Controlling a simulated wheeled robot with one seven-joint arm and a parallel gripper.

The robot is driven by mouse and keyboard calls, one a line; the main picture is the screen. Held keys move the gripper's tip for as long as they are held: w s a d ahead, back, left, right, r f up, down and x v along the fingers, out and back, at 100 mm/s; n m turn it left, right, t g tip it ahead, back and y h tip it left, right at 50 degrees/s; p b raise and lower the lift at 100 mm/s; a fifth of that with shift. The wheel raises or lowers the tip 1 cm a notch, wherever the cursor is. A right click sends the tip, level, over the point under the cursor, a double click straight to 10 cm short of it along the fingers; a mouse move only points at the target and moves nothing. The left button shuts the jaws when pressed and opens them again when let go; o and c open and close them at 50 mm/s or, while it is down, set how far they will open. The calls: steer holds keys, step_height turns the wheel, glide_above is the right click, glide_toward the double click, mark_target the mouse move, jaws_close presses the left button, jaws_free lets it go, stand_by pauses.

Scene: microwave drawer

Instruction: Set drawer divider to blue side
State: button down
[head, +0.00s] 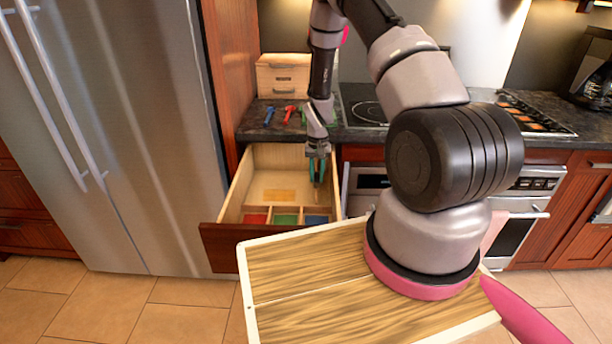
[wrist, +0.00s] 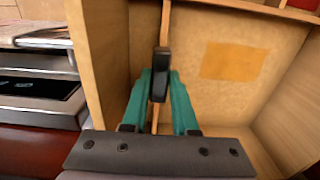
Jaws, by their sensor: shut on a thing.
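The drawer (head: 229,207) is pulled open, with red (head: 256,218), green (head: 286,219) and blue (head: 316,219) patches in compartments along its front. The divider, a thin upright wooden strip (wrist: 165,22), stands near the drawer's right wall, roughly in line with the blue patch. My gripper (head: 318,178) reaches down into the right part of the drawer. The gripper hides part of the divider.
An orange rectangle (head: 279,195) lies on the drawer floor left of my gripper. Red (head: 289,115) and blue (head: 268,117) clips lie on the dark counter behind, near a wooden box (head: 284,77). The fridge (head: 100,130) stands at left, the oven (head: 525,190) at right.

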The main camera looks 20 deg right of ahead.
steer(key=shift+d, duration=0.25)
steer(key=c, duration=0.7)
jaws_free()
steer(key=shift+r, duration=0.1)
step_height(320, 180, up, 11)
steer(key=shift+f, duration=0.15)
